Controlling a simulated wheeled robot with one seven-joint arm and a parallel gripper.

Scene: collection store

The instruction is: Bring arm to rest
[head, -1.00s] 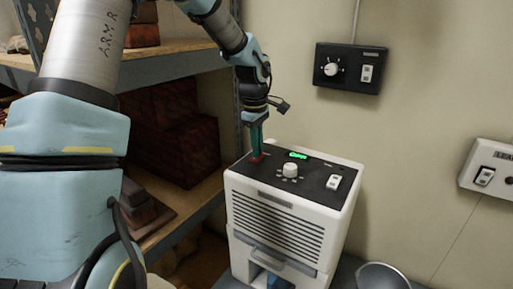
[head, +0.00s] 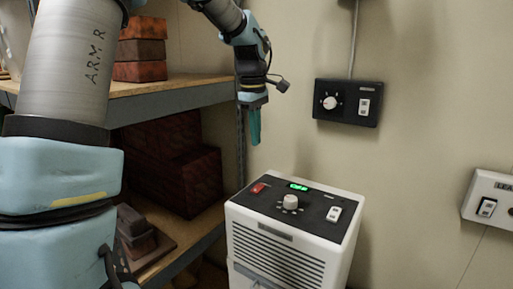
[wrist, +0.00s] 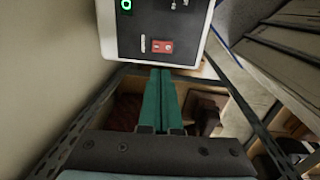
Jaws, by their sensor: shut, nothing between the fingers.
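My gripper (head: 254,127) points down above the back left corner of a white dehumidifier-like machine (head: 290,262), clear of it. Its green fingers are closed together with nothing between them; they also show in the wrist view (wrist: 157,100). The machine's dark top panel (head: 318,207) carries a red rocker switch (head: 258,188), a white knob (head: 290,202), a white switch (head: 333,214) and a lit green display (head: 299,187). The red switch also shows in the wrist view (wrist: 162,46), just beyond the fingertips in the picture.
A metal shelf (head: 185,97) with red-brown boxes (head: 140,50) stands close on the left. A black wall control box (head: 346,102) and a white wall switch plate (head: 490,197) are on the right. The wall area between gripper and black box is free.

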